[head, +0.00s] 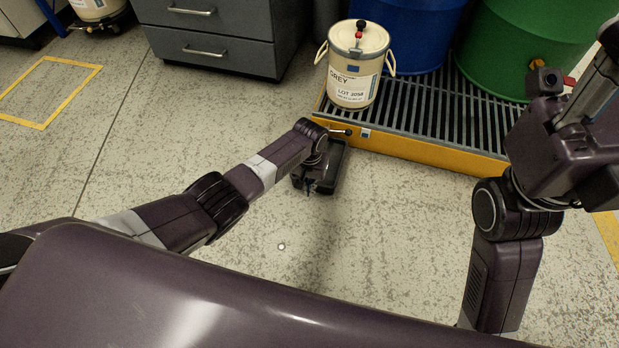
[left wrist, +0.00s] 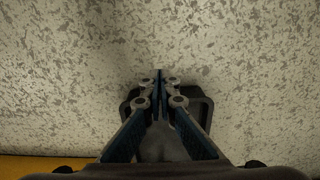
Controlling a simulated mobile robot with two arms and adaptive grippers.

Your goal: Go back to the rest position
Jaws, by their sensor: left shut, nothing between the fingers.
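My left gripper (head: 310,188) is low over the speckled floor, in front of the yellow-edged grating. It also shows in the left wrist view (left wrist: 160,78), where its fingers are together with nothing between them and bare floor beyond. My left arm reaches forward from the left in the head view. My right arm is raised at the right edge of the head view, with its forearm running out of the picture. Its fingers do not show.
A cream drum labelled GREY (head: 355,70) stands on the grating platform (head: 420,152), with blue (head: 410,30) and green drums (head: 530,45) behind. A grey drawer cabinet (head: 215,40) is at back left. A small round thing (head: 281,246) lies on the otherwise clear floor in front.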

